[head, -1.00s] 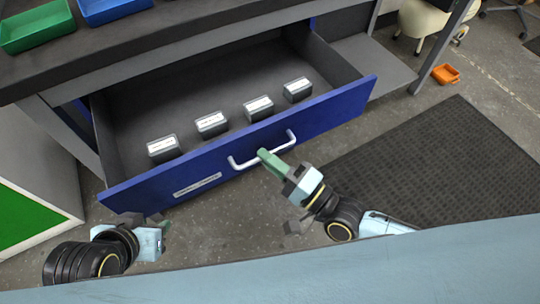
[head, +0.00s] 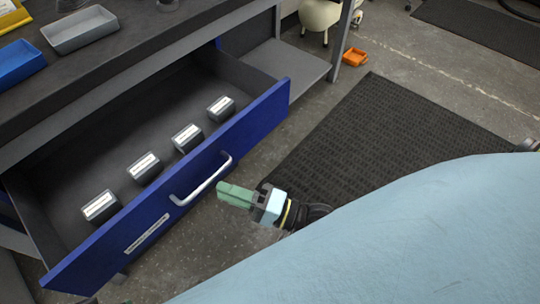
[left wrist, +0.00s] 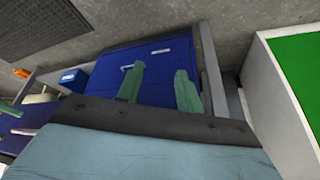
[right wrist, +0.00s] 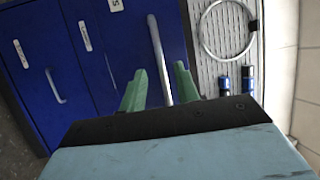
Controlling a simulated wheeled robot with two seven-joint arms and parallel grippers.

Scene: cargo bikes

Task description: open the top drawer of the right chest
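A blue-fronted top drawer (head: 222,138) stands pulled out from under a dark worktop, with several small grey labelled boxes (head: 145,168) inside. Its pale bar handle (head: 203,182) is on the front. My right gripper (head: 221,194) is just right of the handle, apparently apart from it. In the right wrist view its green fingers (right wrist: 159,88) are spread, with the handle (right wrist: 160,58) seen between them. My left gripper (left wrist: 160,84) has spread, empty fingers in its own wrist view, pointing towards a blue drawer front (left wrist: 165,65) with a handle. Which chest this is, I cannot tell.
A black floor mat (head: 365,140) lies right of the drawer. An orange bin (head: 355,57) lies on the floor behind it. Grey (head: 80,30) and blue (head: 18,62) trays sit on the worktop. A white cabinet with a green panel (left wrist: 298,62) is near my left gripper.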

